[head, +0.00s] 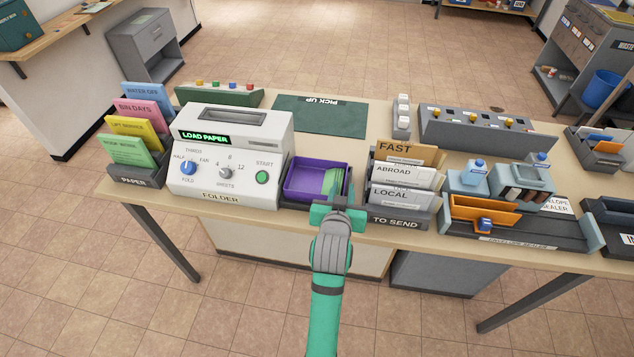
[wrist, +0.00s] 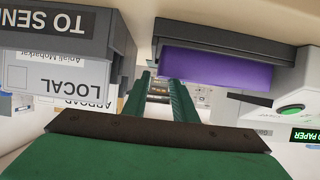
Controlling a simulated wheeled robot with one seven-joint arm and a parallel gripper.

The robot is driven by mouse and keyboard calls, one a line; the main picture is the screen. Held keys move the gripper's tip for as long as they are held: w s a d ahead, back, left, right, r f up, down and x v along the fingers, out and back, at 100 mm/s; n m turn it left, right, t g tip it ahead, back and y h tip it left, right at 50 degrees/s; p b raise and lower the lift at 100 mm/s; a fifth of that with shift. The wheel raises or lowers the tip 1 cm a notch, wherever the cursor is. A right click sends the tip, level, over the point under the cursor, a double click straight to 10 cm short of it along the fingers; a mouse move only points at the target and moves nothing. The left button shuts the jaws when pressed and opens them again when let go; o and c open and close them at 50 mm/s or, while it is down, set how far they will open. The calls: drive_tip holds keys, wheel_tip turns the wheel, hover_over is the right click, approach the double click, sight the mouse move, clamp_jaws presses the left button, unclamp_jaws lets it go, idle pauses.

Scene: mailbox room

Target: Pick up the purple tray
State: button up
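The purple tray (head: 297,187) sits in a dark holder on the table, right of the white folder machine, with green papers inside it. Its front right corner is hidden behind my gripper (head: 336,204) in the head view. In the wrist view the tray's purple wall (wrist: 218,66) shows upside down under the dark holder edge, right of the fingers. My gripper (wrist: 158,84) is open there, with two green fingers and an empty gap between them. It is at the tray's front right corner; I cannot tell whether it touches.
The folder machine (head: 227,165), reading "LOAD PAPER", stands close left of the tray. The "TO SEND" rack (head: 399,219) with Fast, Abroad and Local dividers stands close right. A green "PICK UP" mat (head: 320,117) lies clear behind.

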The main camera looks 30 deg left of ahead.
drive_tip(key=x, duration=0.5)
drive_tip(key=shift+w+d+r, duration=0.1)
drive_tip(key=shift+w, duration=0.4)
drive_tip(key=shift+a, duration=0.3)
drive_tip(key=shift+d, duration=0.3)
clamp_jaws()
